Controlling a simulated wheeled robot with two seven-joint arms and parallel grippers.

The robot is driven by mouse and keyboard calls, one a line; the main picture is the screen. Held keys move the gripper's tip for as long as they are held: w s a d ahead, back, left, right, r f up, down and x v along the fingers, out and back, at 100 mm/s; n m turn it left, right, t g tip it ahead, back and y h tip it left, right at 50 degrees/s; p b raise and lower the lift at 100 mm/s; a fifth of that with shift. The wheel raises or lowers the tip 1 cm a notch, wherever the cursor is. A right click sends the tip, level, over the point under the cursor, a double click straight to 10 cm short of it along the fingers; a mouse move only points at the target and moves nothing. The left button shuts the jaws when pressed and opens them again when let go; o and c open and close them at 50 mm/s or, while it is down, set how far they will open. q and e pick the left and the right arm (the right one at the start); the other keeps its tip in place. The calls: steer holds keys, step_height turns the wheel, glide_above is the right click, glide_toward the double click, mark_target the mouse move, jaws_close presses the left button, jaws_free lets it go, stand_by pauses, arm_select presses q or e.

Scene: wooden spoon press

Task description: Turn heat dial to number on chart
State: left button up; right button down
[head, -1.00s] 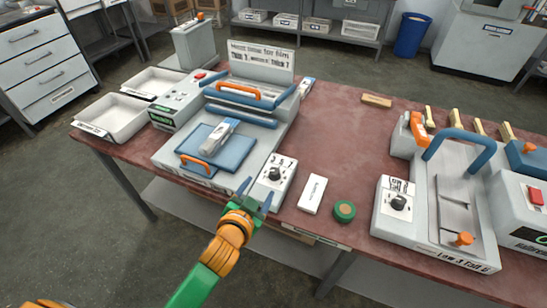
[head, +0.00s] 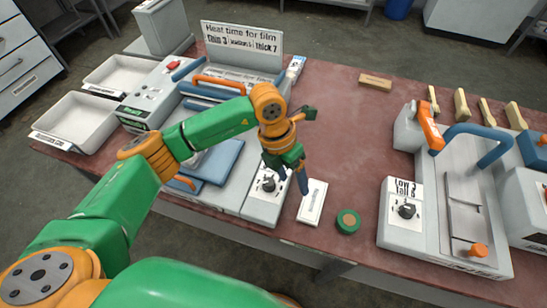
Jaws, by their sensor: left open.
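The heat dial is a black knob (head: 268,184) on a white dial box (head: 264,205) at the front of the press. Its number scale is partly hidden by my gripper. My left gripper (head: 293,187) points down just right of the knob, fingers apart and empty; I cannot tell if a finger touches the knob. The chart (head: 242,39) stands at the back of the press and reads "Heat time for film", "Thin 3", a middle entry too small to read surely, and "Thick 7". My right gripper does not show.
A white card-like block (head: 312,202) and a green round tin (head: 348,221) lie right of the dial box. Another machine with a black dial (head: 406,211) stands at the right. Two white trays (head: 75,124) are at the left. The table's middle (head: 350,130) is clear.

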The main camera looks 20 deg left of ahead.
mark_target(268, 182)
arm_select(q)
steer(key=w+a+y, duration=0.1)
steer(key=a, duration=0.1)
steer(key=a+y, duration=0.1)
steer(key=a, duration=0.1)
steer(key=w+a+y, duration=0.1)
steer(key=a, duration=0.1)
steer(key=shift+w+a+r+n, duration=0.2)
steer(key=shift+w+r+n, duration=0.1)
steer(key=shift+s+d+f+t+p, duration=0.15)
steer(key=shift+s+f+p, duration=0.2)
steer(key=shift+f, duration=0.25)
steer(key=shift+s+a+f+t+p, duration=0.15)
steer(key=shift+s+f+p, duration=0.15)
steer(key=shift+f, duration=0.25)
step_height(268, 182, down, 4)
steer(key=shift+w+d+r, duration=0.1)
steer(key=shift+w+d, duration=0.05)
steer(key=shift+w+f, duration=0.1)
steer(key=shift+f, duration=0.15)
steer(key=c, duration=0.4)
jaws_close()
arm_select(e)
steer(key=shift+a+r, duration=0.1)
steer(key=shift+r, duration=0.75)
